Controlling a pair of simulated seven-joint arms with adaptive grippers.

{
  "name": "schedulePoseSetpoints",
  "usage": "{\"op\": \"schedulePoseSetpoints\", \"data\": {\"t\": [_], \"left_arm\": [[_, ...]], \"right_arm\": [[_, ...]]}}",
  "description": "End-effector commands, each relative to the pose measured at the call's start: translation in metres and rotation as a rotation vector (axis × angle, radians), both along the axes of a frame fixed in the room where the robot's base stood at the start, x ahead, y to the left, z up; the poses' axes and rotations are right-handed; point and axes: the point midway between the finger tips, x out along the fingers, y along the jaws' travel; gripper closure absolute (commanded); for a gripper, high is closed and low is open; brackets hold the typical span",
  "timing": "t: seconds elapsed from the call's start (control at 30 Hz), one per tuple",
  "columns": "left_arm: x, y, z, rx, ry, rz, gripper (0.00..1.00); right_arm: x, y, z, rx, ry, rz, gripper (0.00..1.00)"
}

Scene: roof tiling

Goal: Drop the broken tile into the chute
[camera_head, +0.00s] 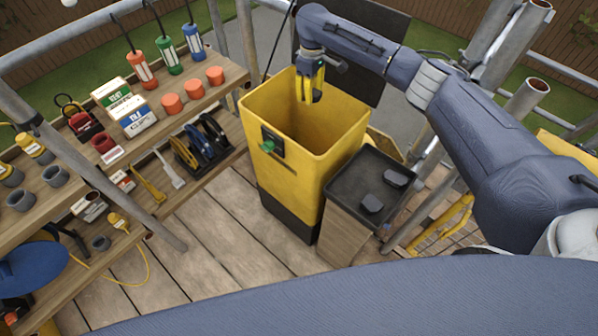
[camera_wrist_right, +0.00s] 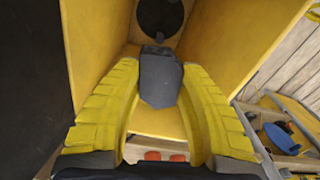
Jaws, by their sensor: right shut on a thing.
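The chute is a tall yellow open-topped box (camera_head: 330,165) in the middle of the head view, with a small green-marked panel on its front. My right gripper (camera_head: 312,98) points down into its open mouth near the back wall. In the right wrist view, my yellow fingers (camera_wrist_right: 162,85) are shut on a dark grey broken tile piece (camera_wrist_right: 160,78). The piece is inside the mouth, with the yellow chute walls (camera_wrist_right: 235,45) around it and a round dark patch beyond it. In the head view the held piece is hard to make out. My left gripper is not in view.
A black-topped stand (camera_head: 350,183) touches or nearly touches the chute's right side, with two dark grey pieces (camera_head: 396,178) on it. Wooden shelves (camera_head: 190,120) with tools, cans and boxes stand at left. Scaffold poles (camera_head: 500,40) rise behind. Plank floor (camera_head: 225,230) is clear in front.

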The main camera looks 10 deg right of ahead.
Motion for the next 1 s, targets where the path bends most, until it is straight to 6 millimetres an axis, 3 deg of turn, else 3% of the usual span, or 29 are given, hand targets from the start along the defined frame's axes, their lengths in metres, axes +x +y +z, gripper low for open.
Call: {"op": "schedulePoseSetpoints", "data": {"t": [0.4,0.87,0.9,1.0], "left_arm": [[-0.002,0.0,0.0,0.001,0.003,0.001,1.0],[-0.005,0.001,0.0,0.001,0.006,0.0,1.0],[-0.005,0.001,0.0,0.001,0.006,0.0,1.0],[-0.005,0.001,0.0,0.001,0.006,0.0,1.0]], "right_arm": [[0.0,0.0,-0.033,-0.001,-0.001,0.0,0.96],[0.0,0.001,-0.039,0.0,-0.001,0.0,0.96],[0.0,0.001,-0.039,0.0,-0.001,0.0,0.58],[0.0,0.0,-0.039,0.0,-0.001,0.0,0.47]]}}
